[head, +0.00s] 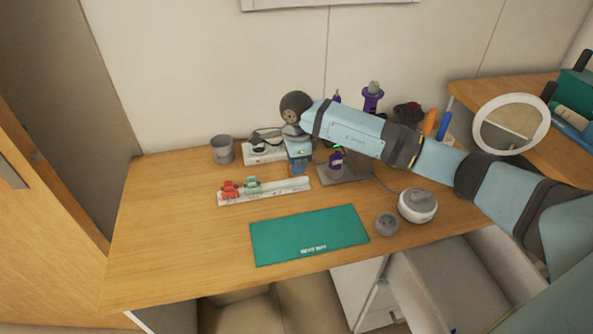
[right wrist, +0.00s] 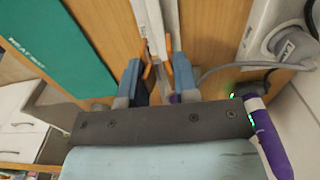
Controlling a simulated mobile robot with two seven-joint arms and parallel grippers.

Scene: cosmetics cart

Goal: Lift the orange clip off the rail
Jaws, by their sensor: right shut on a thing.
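The white rail (head: 262,193) lies on the wooden desk behind the green mat. Red clips (head: 230,188) and a green clip (head: 251,184) sit on its left part. My right gripper (head: 298,171) points down at the rail's right end. In the right wrist view, my right gripper (right wrist: 158,75) is shut on the orange clip (right wrist: 148,72), whose orange parts show between the fingertips. The rail (right wrist: 154,28) runs up from there. The fingers hide the clip in the head view. I cannot tell whether it still touches the rail. My left gripper is not in view.
The green mat (head: 309,236) lies in front of the rail. A grey cup (head: 222,150) and a white power strip (head: 262,154) stand behind it. A white round device (head: 417,206) and a small grey knob-like object (head: 386,224) are at the right. The desk's left side is clear.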

